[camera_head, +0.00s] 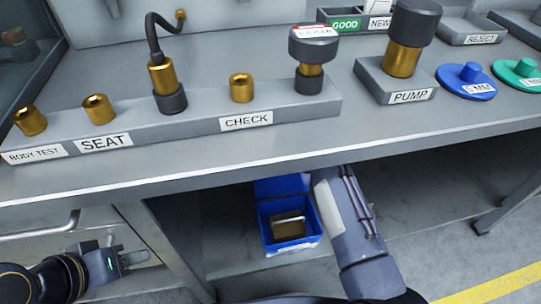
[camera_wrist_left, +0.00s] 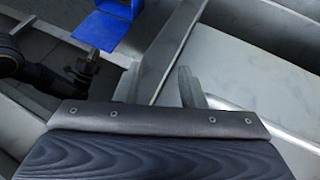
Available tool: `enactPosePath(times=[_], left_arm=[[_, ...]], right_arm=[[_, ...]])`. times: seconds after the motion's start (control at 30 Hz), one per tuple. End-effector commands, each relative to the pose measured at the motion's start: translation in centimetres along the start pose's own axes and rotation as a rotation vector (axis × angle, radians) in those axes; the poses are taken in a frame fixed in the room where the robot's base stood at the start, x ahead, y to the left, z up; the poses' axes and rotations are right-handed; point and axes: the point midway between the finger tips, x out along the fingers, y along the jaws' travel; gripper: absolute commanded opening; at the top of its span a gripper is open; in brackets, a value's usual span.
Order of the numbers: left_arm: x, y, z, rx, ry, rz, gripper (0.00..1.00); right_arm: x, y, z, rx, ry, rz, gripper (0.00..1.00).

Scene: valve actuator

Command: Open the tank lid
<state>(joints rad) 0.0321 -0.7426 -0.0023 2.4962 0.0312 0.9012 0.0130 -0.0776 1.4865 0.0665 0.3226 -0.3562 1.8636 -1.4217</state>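A small blue open-topped box (camera_head: 265,232), which I take to be the tank, stands on the shelf under the bench. A blue panel (camera_head: 281,187) rises at its back, apparently its lid standing up, and a brass-coloured thing (camera_head: 288,226) shows inside. Blue parts also show at the top of the left wrist view (camera_wrist_left: 100,30). My left gripper (camera_head: 138,258) is left of the box, well apart from it, before a drawer front. Its fingers (camera_wrist_left: 188,88) hold nothing visible; their gap is unclear. A dark gripper, likely my right (camera_wrist_left: 88,66), shows small near the blue parts; its fingers are unclear.
The bench edge (camera_head: 230,177) overhangs the box. A drawer front with a bar handle (camera_head: 45,228) is at the left. Brass fittings, a pump (camera_head: 403,60) and discs stand on the bench. My right arm link (camera_head: 345,220) is just right of the box. Floor is clear farther right.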

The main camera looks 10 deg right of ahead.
Motion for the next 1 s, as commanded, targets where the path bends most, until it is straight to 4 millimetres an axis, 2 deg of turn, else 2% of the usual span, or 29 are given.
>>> enactPosePath(times=[0.03,0.37,0.4,0.57,0.87,1.0], left_arm=[[0.1,0.0,0.1,0.000,0.000,0.000,0.36],[0.1,0.0,0.1,0.000,0.000,0.000,0.36],[0.1,0.0,0.1,0.000,0.000,0.000,0.36],[0.1,0.0,0.0,0.000,0.000,0.000,0.36],[0.0,0.0,0.0,0.000,0.000,0.000,0.36],[0.1,0.0,0.1,0.000,0.000,0.000,0.36]], right_arm=[[0.9,0.1,0.1,-0.002,-0.001,-0.013,0.00],[0.9,0.1,0.2,-0.003,0.000,-0.014,0.00],[0.9,0.1,0.1,-0.003,0.000,-0.014,0.13],[0.6,0.0,0.1,-0.002,0.000,-0.010,0.33],[0.3,0.0,-0.1,-0.002,0.001,-0.006,0.33],[0.2,0.1,-1.0,-0.003,0.000,-0.004,0.33]])
